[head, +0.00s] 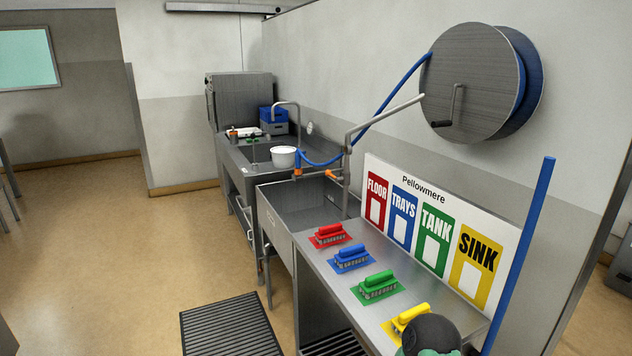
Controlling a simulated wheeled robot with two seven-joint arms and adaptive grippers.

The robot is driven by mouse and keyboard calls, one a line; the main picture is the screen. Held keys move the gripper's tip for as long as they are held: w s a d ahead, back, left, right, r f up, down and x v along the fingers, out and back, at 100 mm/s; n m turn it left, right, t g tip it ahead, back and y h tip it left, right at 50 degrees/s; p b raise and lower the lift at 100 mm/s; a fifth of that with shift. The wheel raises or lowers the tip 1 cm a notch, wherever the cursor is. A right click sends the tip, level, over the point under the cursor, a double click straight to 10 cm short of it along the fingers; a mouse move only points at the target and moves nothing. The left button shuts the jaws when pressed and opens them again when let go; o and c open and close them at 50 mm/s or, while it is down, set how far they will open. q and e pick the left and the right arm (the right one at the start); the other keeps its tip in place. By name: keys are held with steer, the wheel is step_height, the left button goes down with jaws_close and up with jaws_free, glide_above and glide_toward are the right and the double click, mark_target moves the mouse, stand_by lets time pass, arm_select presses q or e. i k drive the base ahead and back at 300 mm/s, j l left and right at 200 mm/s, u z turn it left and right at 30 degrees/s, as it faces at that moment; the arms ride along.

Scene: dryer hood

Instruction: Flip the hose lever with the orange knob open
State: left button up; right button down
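A blue hose (397,87) runs from the wall reel (472,82) down to a grey standpipe (346,185) at the sink. A small orange knob (332,175) shows beside the standpipe, with a short grey bar running left from it. Another orange piece (297,170) is at the left end, near the hose's lower end. These parts are too small to tell the lever's exact position. Neither of my grippers can be made out.
A sink basin (300,200) and a steel bench (341,290) stand along the right wall. Red, blue, green and yellow brushes lie on the bench. A dark rounded object (432,332) of unclear kind stands at its near end. The floor left of the dark mat (230,326) is clear.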

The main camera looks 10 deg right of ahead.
mark_target(328, 172)
steer(key=i+j+z, duration=0.2)
steer(key=i+j, duration=0.6)
steer(key=i, duration=0.3)
steer(key=i+j+z, duration=0.2)
steer(key=i+j, duration=0.75)
steer(key=i, duration=0.1)
